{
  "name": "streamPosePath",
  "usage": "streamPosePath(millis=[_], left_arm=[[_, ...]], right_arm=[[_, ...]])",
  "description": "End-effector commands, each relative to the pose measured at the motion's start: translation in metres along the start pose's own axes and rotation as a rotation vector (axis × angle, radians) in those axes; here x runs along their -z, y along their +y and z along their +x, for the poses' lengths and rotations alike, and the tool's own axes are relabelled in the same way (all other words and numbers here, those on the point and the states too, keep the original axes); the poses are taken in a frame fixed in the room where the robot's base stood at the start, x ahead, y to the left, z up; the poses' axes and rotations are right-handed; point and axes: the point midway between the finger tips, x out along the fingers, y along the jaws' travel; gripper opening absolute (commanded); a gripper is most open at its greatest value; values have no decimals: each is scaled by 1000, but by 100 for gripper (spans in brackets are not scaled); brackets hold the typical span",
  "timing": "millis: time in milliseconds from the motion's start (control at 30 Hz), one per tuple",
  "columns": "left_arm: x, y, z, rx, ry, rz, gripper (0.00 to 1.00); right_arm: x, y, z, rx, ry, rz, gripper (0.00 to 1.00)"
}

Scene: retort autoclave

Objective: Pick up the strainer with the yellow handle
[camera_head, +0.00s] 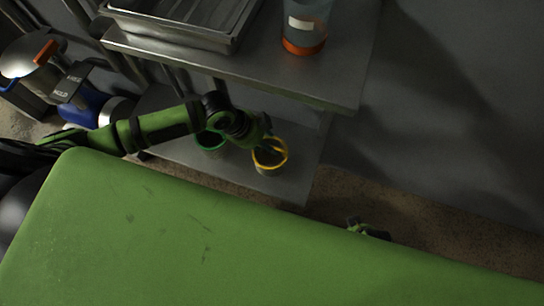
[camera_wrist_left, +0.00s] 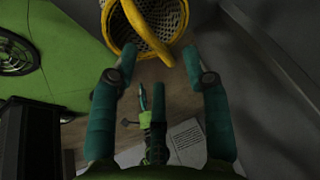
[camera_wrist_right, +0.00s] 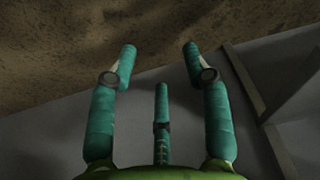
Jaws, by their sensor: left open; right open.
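The strainer with the yellow handle (camera_head: 270,166) stands on the lower metal shelf (camera_head: 298,186) in the head view. In the left wrist view the strainer (camera_wrist_left: 150,30) is at the top, its mesh basket open toward the camera and its yellow handle curving down toward the fingertips. My left gripper (camera_head: 266,140) reaches in over its rim from the left. In the left wrist view the left gripper (camera_wrist_left: 160,62) is open, its two upper fingertips just below the basket, with nothing held. My right gripper (camera_head: 367,230) is open and empty over the floor, also in its wrist view (camera_wrist_right: 160,62).
A strainer with a green rim (camera_head: 210,142) stands left of the yellow one, partly behind my left arm. The upper shelf (camera_head: 335,78) overhangs the lower one and carries a metal tray (camera_head: 170,35) and a container with an orange base (camera_head: 304,45). Floor at right is clear.

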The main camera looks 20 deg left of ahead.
Motion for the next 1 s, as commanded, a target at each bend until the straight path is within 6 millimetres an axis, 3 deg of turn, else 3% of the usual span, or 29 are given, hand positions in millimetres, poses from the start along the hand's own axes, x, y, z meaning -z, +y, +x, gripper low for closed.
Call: streamPosePath(millis=[33, 200, 533, 567, 667, 1000], left_arm=[[3, 3, 12, -3, 4, -1, 47], [4, 4, 32, 0, 0, -2, 47], [4, 3, 36, 1, -1, -1, 47], [4, 3, 36, 1, -1, -1, 39], [4, 3, 36, 1, 0, -1, 0], [4, 3, 36, 2, 0, -1, 0]], right_arm=[[5, 0, -2, -1, 7, 1, 49], [17, 1, -15, -2, 18, 3, 49], [21, 2, -22, -3, 21, 4, 49], [21, 2, -22, -3, 21, 4, 49], [21, 2, -22, -3, 21, 4, 49], [21, 2, -22, -3, 22, 3, 49]])
